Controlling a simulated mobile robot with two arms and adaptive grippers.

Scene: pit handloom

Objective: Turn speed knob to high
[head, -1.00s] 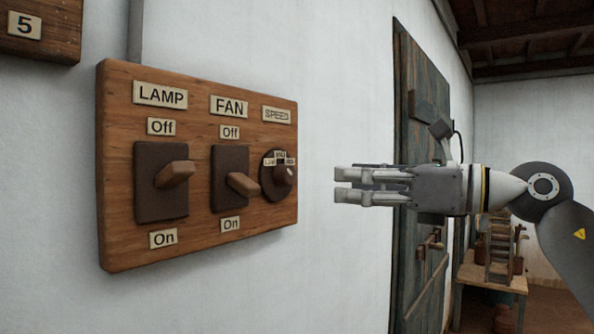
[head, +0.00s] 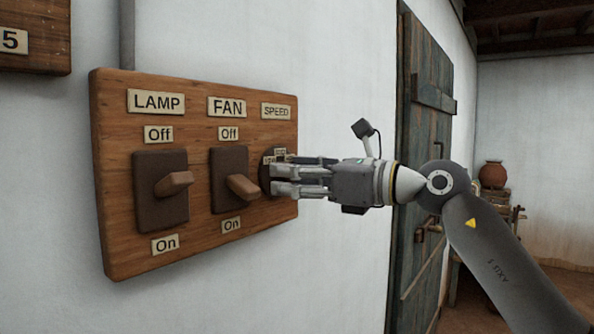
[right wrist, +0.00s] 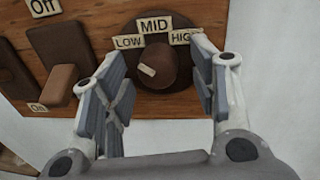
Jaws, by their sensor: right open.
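The speed knob (right wrist: 165,68) is a round brown knob on a dark disc, under LOW, MID and HIGH labels. Its pale mark sits left of the knob's middle, on the LOW side. In the head view the dark disc (head: 266,172) is mostly hidden behind my right gripper (head: 279,179). In the right wrist view my right gripper (right wrist: 158,80) is open, with one finger on each side of the knob. A gap shows between each finger and the knob. My left gripper is not in view.
The wooden panel (head: 115,215) on the white wall also holds a lamp switch (head: 160,190) and a fan switch (head: 230,180). The fan switch is close left of my fingers. A dark wooden door (head: 425,150) stands farther along the wall.

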